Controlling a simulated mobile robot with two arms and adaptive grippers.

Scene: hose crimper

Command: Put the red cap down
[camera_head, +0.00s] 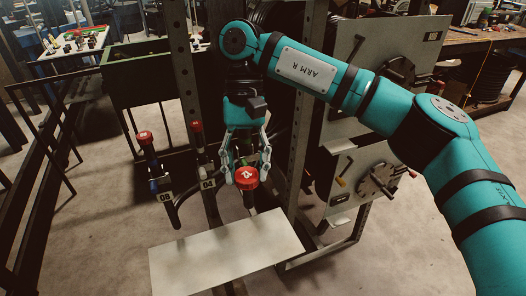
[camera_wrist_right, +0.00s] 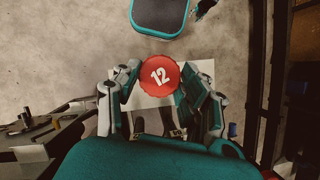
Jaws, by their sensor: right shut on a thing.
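The cap is above or just behind a pale flat board (camera_head: 230,252); the exact height is unclear. My left gripper is not in view.
Two other red-capped hose ends stand to the left, one red cap (camera_head: 144,137) farther out and another (camera_head: 196,126) nearer a metal post. Black tags (camera_head: 207,184) mark the hoses. A rack with grey panels (camera_head: 375,185) stands to the right. The pale board is bare.

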